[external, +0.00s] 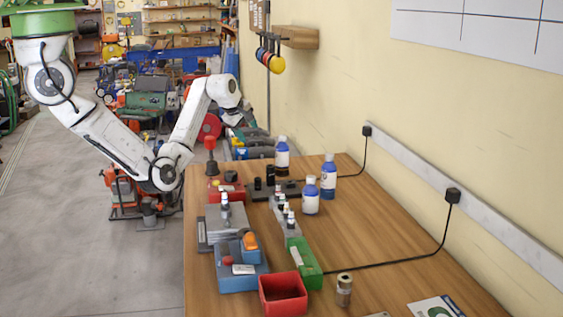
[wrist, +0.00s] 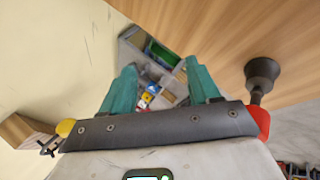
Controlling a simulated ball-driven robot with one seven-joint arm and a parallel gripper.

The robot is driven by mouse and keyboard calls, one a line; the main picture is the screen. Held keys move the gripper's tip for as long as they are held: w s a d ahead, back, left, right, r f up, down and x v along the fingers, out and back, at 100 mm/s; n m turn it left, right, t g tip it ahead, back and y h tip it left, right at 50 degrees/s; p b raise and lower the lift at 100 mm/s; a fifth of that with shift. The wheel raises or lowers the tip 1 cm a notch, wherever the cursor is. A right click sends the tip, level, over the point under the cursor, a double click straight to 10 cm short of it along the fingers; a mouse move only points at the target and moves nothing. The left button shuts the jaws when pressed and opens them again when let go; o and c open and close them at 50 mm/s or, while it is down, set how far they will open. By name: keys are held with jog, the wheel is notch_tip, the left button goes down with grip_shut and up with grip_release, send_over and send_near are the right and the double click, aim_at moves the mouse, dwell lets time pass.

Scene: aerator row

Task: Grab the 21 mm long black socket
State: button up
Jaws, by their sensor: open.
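Several small black cylinders stand near the far end of the wooden table in the external view. One is an upright black cylinder (external: 270,175); a shorter dark one (external: 257,184) stands beside it. Either could be a socket; no size marking is readable, so I cannot tell which is the 21 mm long one. My gripper (external: 252,137) is above and beyond the table's far end, apart from these cylinders. In the wrist view my gripper (wrist: 160,88) shows two teal fingers spread apart with nothing held between them. No socket is identifiable in the wrist view.
A red bin (external: 283,294) is nearer. The table's right side (external: 385,225) is mostly clear.

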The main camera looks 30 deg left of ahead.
notch_tip(320, 180, down, 3)
jog(key=s+d+n+h, duration=0.1)
jog(key=s+d+h, duration=0.1)
jog(key=d+h, duration=0.1)
jog(key=n+h+p, duration=0.2)
jog(key=n+h, duration=0.5)
jog(key=h, duration=0.2)
send_near(273, 166)
jog(key=w, duration=0.1)
jog(key=x, duration=0.5)
jog(key=shift+d+f, duration=0.1)
jog(key=shift+f, duration=0.1)
jog(key=shift+s+p+x, duration=0.15)
jog(key=shift+p+x, duration=0.1)
jog(key=shift+x, duration=1.1)
jog(key=shift+s+p+x, duration=0.15)
jog(key=shift+p+x, duration=0.1)
jog(key=shift+x, duration=1.05)
jog(key=shift+d+f, duration=0.15)
jog(key=shift+c, duration=0.2)
grip_shut()
